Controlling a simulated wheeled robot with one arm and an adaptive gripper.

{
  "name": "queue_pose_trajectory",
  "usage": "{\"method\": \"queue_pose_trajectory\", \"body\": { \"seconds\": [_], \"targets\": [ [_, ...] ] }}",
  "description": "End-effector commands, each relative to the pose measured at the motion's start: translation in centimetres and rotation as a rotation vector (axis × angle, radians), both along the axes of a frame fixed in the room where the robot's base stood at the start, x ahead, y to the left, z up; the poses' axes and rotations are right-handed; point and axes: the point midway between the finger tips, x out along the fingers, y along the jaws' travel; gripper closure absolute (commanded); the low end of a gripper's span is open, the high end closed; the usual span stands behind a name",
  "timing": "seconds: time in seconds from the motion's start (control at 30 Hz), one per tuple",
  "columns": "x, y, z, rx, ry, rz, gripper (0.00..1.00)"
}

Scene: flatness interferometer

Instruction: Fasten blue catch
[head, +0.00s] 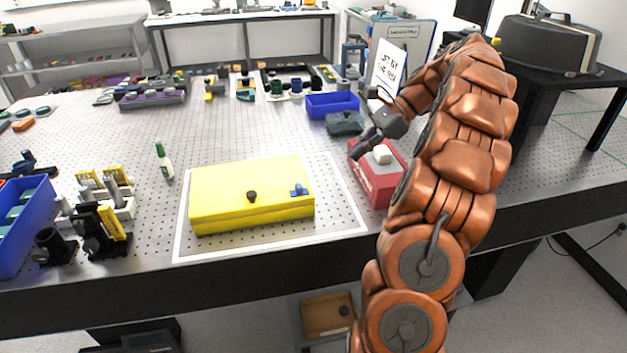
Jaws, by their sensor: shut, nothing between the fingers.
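A yellow box (225,210) lies closed on the perforated table, inside a white-outlined rectangle. A small blue catch (298,190) is on its top near the right end. The catch is too small to tell whether it is fastened. A dark knob (252,196) stands on the top, left of the catch. My gripper (360,149) is shut and empty. It is to the right of and behind the box, apart from the catch, and appears above or beside a red box (378,188) with a white block on top.
A blue bin (332,104) and a dark grey item (345,123) are behind my gripper. Black mounts (98,232) and a blue tray (22,240) are at the left. A sign (389,68) stands behind my arm.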

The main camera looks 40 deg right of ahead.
Motion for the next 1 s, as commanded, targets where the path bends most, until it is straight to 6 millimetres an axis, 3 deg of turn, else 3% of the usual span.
{"method": "queue_pose_trajectory", "body": {
  "seconds": [0.53,1.0],
  "targets": [
    [0.0,-0.1,-0.5,0.004,0.003,-0.009,1.00],
    [0.9,2.4,-2.7,0.010,0.006,-0.007,1.00]
  ]
}}
